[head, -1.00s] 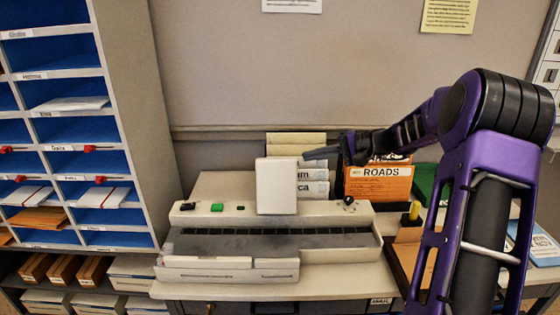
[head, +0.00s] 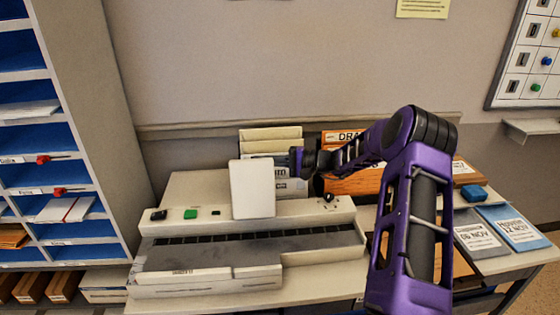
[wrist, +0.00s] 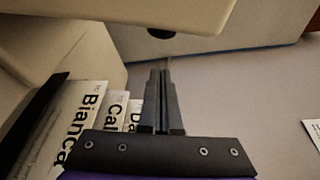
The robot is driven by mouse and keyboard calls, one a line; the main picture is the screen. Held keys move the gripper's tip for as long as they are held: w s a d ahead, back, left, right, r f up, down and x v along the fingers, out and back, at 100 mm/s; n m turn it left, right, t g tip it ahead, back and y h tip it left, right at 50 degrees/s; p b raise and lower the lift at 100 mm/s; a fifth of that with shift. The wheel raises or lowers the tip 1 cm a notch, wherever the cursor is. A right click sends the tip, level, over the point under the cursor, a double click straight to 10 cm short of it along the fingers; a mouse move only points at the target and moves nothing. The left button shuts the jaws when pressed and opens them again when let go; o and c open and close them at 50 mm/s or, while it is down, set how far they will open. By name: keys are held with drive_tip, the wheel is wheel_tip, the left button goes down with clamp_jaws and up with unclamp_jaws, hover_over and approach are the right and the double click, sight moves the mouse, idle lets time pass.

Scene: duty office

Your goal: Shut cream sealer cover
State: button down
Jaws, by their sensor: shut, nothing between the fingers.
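The cream sealer (head: 300,213) stands on the desk, with a dark slotted strip along its top and a green button at its left. Its cover (head: 252,190) is a pale panel standing upright at the back of the machine. My gripper (head: 283,159) is shut and empty, with its tips at the upper right edge of the cover. Whether they touch it or are behind it I cannot tell. In the wrist view my shut fingers (wrist: 163,100) point toward a cream surface with a black knob (wrist: 160,33); a cream slab crosses the top.
Upright folders or books stand behind the sealer, and one shows "Bianca" (wrist: 85,125) close left of my fingers. An orange box (head: 355,182) is behind my arm. Blue-shelved pigeonholes (head: 95,140) stand at the left. Flat booklets (head: 510,228) lie on the desk's right end.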

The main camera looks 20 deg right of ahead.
sight(260, 165)
drive_tip(key=shift+s+a+r, duration=0.15)
drive_tip(key=shift+s+a, duration=0.1)
drive_tip(key=shift+s, duration=0.3)
drive_tip(key=shift+s+a+r, duration=0.2)
drive_tip(key=shift+s+a, duration=0.1)
drive_tip(key=shift+s, duration=0.25)
drive_tip(key=shift+s+a+r, duration=0.15)
drive_tip(key=shift+s+a, duration=0.1)
drive_tip(key=shift+s, duration=0.3)
drive_tip(key=shift+s, duration=0.15)
